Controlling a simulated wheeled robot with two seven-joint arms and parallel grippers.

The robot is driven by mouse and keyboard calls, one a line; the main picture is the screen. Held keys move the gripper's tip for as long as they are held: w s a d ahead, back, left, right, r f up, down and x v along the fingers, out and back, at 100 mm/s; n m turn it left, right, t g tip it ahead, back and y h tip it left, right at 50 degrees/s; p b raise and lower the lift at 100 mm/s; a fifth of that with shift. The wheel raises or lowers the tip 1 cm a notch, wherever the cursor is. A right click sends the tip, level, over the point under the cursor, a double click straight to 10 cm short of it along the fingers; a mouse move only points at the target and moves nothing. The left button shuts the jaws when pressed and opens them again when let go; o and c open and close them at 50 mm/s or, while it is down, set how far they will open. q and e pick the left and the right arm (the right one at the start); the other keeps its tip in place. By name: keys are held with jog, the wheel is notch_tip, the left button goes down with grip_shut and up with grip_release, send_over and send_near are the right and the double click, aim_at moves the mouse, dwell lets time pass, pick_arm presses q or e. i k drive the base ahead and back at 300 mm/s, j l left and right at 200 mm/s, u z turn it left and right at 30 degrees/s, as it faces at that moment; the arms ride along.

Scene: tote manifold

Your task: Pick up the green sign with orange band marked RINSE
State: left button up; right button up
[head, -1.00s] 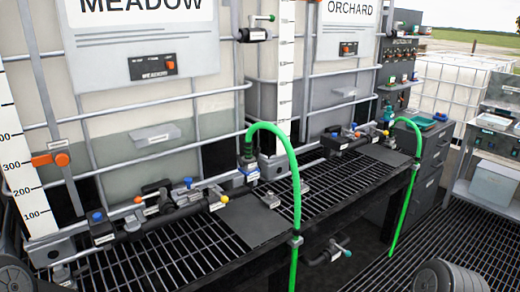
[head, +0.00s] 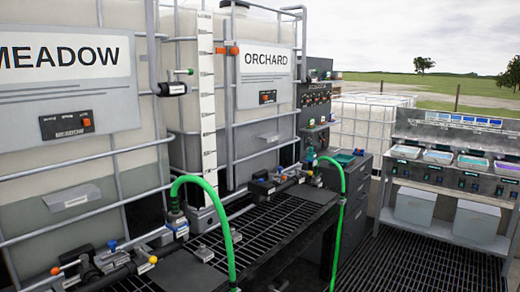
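I cannot make out a green sign with an orange band marked RINSE in the head view. Small coloured items sit on the dark panel (head: 315,97) beside the ORCHARD tank, but they are too small to read. The large signs that I can read are white, marked MEADOW (head: 65,60) and ORCHARD (head: 267,63). Neither of my grippers shows in the head view now.
Two green hoses (head: 211,193) (head: 339,215) arch over the black grated bench (head: 262,235). A grey drawer cabinet (head: 355,212) stands beyond it. At right a metal stand (head: 460,178) carries several coloured trays. Dark grated floor (head: 405,262) lies open before it.

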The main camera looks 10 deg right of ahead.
aim_at(311, 121)
jog(key=i+l+z, duration=1.2)
jog(key=i, duration=0.75)
jog(key=i+z, duration=0.3)
jog(key=i, duration=0.75)
jog(key=i+l+u, duration=0.1)
jog(key=i+u, duration=0.2)
jog(key=i, duration=0.25)
jog(key=i+l+u, duration=0.35)
jog(key=i, duration=0.15)
jog(key=i+l+u, duration=0.3)
jog(key=i, duration=0.25)
jog(key=i+l+u, duration=0.65)
jog(key=l+u, duration=0.15)
